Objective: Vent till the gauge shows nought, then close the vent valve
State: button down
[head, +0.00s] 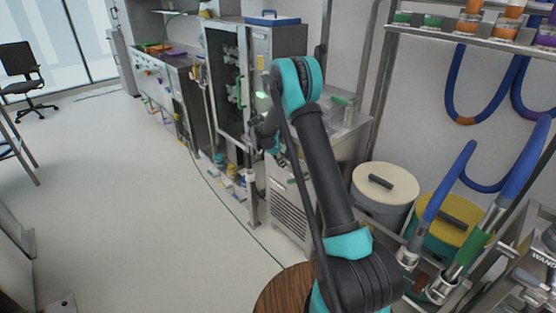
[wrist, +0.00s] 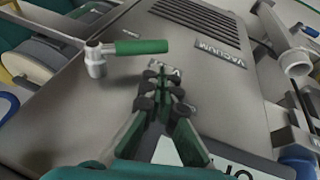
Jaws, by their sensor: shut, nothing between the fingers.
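A valve with a green lever handle (wrist: 142,47) stands on a grey metal panel (wrist: 95,115) in the wrist view. Its handle points right from a pale metal stem (wrist: 95,60). I cannot tell whether it is the vent valve or whether it is open. My gripper (wrist: 166,75) is shut and empty, with its fingertips below and right of the handle, apart from it. The fingers partly hide a label on the panel. In the head view my gripper (head: 266,135) is small and partly hidden by my arm, beside the grey machine. I cannot make out a gauge face.
A plate reading VACUUM (wrist: 220,53) and a pale pipe fitting (wrist: 294,62) lie to the right in the wrist view. In the head view, a cream-lidded drum (head: 385,182), a yellow-lidded drum (head: 455,218) and blue hoses crowd the right.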

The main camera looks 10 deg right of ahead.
aim_at(290, 181)
jog(key=shift+s+d+f, duration=0.25)
jog(key=shift+d+f, duration=0.25)
jog(key=shift+f, duration=0.3)
jog(key=shift+s+d+f, duration=0.2)
jog(key=shift+d+f, duration=0.25)
jog(key=shift+f, duration=0.35)
jog(key=shift+s+d+f, duration=0.25)
jog(key=shift+d+f, duration=0.25)
jog(key=shift+f, duration=0.3)
jog(key=shift+s+f, duration=0.1)
jog(key=shift+f, duration=0.5)
jog(key=shift+d+f, duration=0.1)
jog(key=shift+f, duration=0.1)
jog(key=shift+s+d+f, duration=0.15)
jog(key=shift+s+f, duration=0.1)
jog(key=shift+f, duration=0.25)
jog(key=shift+s+d+f, duration=0.15)
jog(key=shift+s+f, duration=0.05)
jog(key=shift+f, duration=0.3)
jog(key=shift+s+d+f, duration=0.4)
jog(key=shift+s+f, duration=0.1)
jog(key=shift+f, duration=0.1)
jog(key=shift+s+d+f, duration=0.35)
jog(key=shift+s+f, duration=0.15)
jog(key=shift+f, duration=0.1)
jog(key=shift+s, duration=0.1)
